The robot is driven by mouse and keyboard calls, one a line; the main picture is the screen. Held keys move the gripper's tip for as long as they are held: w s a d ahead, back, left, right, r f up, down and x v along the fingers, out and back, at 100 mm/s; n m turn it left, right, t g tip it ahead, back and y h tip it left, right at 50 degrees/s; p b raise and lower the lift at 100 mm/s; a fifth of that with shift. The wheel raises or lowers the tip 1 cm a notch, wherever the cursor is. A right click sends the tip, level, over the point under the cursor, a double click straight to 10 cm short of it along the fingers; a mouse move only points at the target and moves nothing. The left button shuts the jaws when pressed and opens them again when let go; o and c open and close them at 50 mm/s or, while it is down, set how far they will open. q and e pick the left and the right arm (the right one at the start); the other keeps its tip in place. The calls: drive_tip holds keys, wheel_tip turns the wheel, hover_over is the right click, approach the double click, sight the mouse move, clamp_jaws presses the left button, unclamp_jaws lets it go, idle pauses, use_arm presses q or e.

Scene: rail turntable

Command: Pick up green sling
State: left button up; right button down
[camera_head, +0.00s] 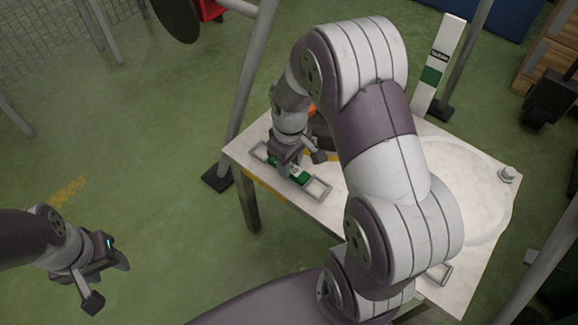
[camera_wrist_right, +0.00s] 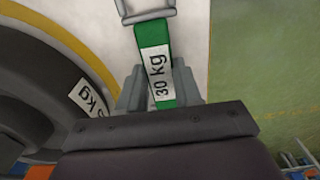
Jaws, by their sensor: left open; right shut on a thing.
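The green sling (camera_head: 299,176) lies on the white table (camera_head: 240,150) near its left edge, with a grey metal loop at each end. In the right wrist view the green sling (camera_wrist_right: 151,38) shows a white "30 kg" label and one grey end loop. My right gripper (camera_head: 301,160) is shut on the sling's middle; its fingers (camera_wrist_right: 158,88) stand on both sides of the strap in the wrist view. My left gripper (camera_head: 108,283) is open and empty over the floor, left of the table.
A dark round weight (camera_wrist_right: 40,95) with a kg label is close beside the right gripper. A white post with a green band (camera_head: 432,75) stands behind the table. Grey frame poles (camera_head: 245,100) rise by the table. A small metal knob (camera_head: 507,174) sits at the table's right. Green floor at left is clear.

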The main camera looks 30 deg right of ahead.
wheel_tip(320, 180, up, 4)
drive_tip(key=p, duration=0.3)
drive_tip(key=shift+r, duration=0.25)
drive_tip(key=s+d+r+p, duration=0.1)
drive_tip(key=s+r+p, duration=0.4)
drive_tip(key=s, duration=0.6)
drive_tip(key=shift+s+r, duration=0.3)
drive_tip(key=shift+r, duration=0.45)
